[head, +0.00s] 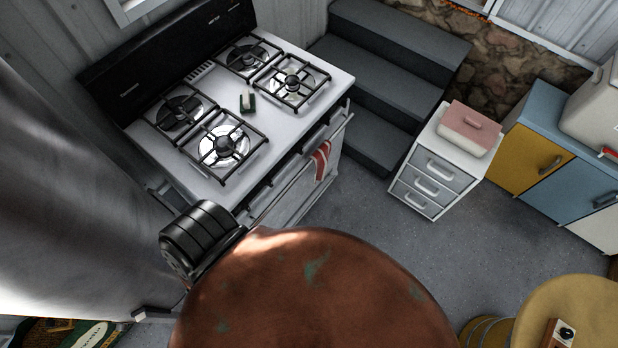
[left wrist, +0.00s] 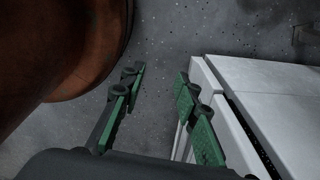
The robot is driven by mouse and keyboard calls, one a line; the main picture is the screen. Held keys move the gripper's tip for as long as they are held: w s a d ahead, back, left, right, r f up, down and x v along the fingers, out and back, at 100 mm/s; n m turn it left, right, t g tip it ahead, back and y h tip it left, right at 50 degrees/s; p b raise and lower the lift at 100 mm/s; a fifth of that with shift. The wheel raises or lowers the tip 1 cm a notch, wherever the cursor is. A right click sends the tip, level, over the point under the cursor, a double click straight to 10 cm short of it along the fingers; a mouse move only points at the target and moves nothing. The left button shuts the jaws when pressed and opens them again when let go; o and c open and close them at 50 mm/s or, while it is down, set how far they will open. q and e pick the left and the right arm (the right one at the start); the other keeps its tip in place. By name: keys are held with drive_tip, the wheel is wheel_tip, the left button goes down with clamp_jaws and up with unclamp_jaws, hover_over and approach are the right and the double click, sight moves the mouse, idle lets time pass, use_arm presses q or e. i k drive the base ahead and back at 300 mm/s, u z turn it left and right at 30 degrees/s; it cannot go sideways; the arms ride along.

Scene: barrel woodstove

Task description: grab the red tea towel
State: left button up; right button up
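The red tea towel (head: 321,160), with pale stripes, hangs over the handle bar on the front of the white stove (head: 183,164). It is not seen in the left wrist view. My left gripper (left wrist: 160,72) is open, with two green-padded fingers apart and only grey floor between them. In that view a rusty rounded body is at the left and a white panelled body at the right. In the head view the left fingers do not show, so their distance to the towel cannot be told. My right gripper is in neither view.
A rusty barrel woodstove (head: 320,290) fills the lower middle, close to the stove front. Dark grey steps (head: 385,75) stand beyond the stove. A small drawer cabinet (head: 430,175) with a pink-lidded box (head: 470,127) is at the right. Grey floor (head: 370,215) lies open between.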

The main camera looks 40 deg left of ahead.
sight(319, 156)
drive_tip(key=k, duration=0.25)
drive_tip(key=u, duration=0.9)
